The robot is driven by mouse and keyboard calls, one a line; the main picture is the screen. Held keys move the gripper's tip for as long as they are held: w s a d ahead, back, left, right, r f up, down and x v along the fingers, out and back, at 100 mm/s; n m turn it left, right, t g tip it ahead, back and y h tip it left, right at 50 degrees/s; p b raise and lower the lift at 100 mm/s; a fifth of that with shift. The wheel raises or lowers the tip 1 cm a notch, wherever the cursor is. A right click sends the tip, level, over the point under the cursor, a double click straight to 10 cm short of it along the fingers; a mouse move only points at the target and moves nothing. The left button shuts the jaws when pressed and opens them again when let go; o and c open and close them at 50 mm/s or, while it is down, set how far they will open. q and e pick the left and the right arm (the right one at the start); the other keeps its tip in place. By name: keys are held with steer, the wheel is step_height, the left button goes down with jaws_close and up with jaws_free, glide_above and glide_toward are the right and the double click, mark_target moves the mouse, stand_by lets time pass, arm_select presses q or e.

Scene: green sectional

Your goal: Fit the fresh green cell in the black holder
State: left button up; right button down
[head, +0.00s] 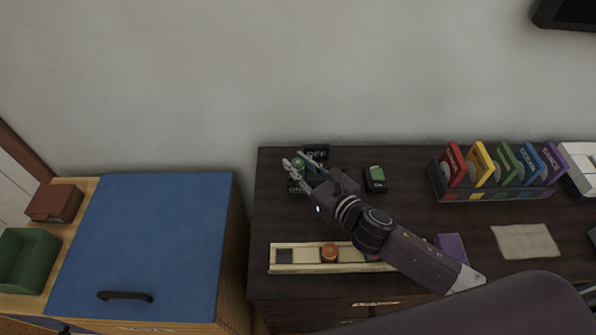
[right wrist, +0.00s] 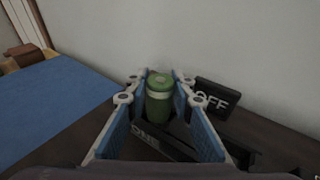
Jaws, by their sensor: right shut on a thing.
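My right gripper (head: 296,161) is over the far left corner of the dark cabinet top. Its fingers are shut on a green cell (right wrist: 159,97), a cylinder with a pale band that stands upright between the blue pads. The cell is a small green spot in the head view (head: 299,164). I cannot tell whether its base touches anything. A black block marked OFF (right wrist: 217,95) stands just right of the fingers, and a black piece with white letters (right wrist: 150,138) lies below them. A small black case (head: 375,186) with a green top lies to the right; I cannot tell which black piece is the holder. My left gripper is out of view.
A pale tray (head: 308,267) with an orange round piece lies in front, partly behind my right arm. A black rack (head: 482,196) of coloured discs stands at right, near a beige cloth (head: 525,242). A blue-topped cabinet (head: 150,240) is at left. The wall is close behind.

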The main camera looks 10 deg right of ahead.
step_height(320, 180, down, 2)
steer(key=shift+f, duration=0.2)
steer(key=shift+f, duration=0.1)
steer(key=shift+f+b, duration=0.15)
steer(key=shift+b, duration=0.15)
steer(key=c, duration=1.7)
jaws_free()
